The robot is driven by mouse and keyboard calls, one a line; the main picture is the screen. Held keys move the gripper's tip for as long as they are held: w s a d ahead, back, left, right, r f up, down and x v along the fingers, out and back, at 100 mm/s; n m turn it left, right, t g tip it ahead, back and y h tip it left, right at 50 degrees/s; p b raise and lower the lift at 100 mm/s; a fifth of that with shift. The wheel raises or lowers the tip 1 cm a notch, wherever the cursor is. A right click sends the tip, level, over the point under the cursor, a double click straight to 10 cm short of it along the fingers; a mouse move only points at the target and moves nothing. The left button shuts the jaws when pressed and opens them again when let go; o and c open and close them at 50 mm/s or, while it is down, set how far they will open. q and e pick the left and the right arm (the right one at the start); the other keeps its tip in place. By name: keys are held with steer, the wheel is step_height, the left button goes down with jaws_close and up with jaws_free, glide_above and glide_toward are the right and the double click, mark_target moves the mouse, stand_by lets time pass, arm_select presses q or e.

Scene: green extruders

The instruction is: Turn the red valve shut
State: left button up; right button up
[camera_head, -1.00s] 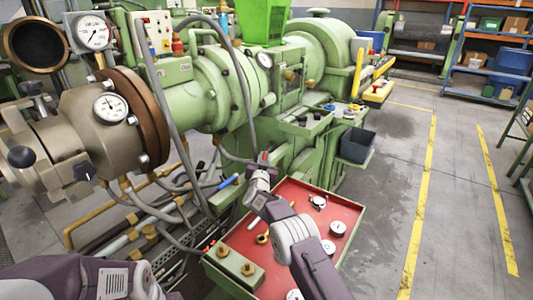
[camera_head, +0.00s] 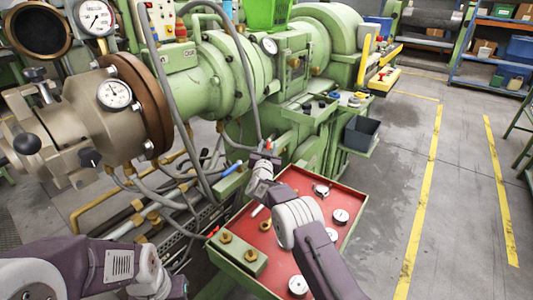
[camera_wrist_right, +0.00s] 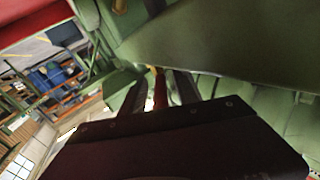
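The red valve's handle (camera_wrist_right: 160,90) shows in the right wrist view as a narrow red bar with a yellowish end. My right gripper (camera_wrist_right: 160,92) has one dark finger on each side of it, and I see no clear contact. In the head view my right gripper (camera_head: 266,157) is by the machine's side, just above the far left corner of the red-topped cart; the valve is mostly hidden there. My left arm shows at the lower left of the head view, but its fingers are out of sight.
The green extruder (camera_head: 225,75) fills the left and middle, with grey hoses (camera_head: 170,90) hanging close to my right gripper. The red-topped cart (camera_head: 290,190) carries gauges and brass fittings under my right arm. A dark bin (camera_head: 361,133) hangs beyond. Floor to the right is clear.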

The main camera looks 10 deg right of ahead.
steer(key=v, duration=0.4)
steer(key=shift+r+p, duration=0.15)
steer(key=shift+p, duration=0.15)
steer(key=b+v, duration=0.3)
steer(key=b, duration=0.2)
steer(key=shift+s+a, duration=0.1)
steer(key=shift+s, duration=0.2)
steer(key=shift+c, duration=0.4)
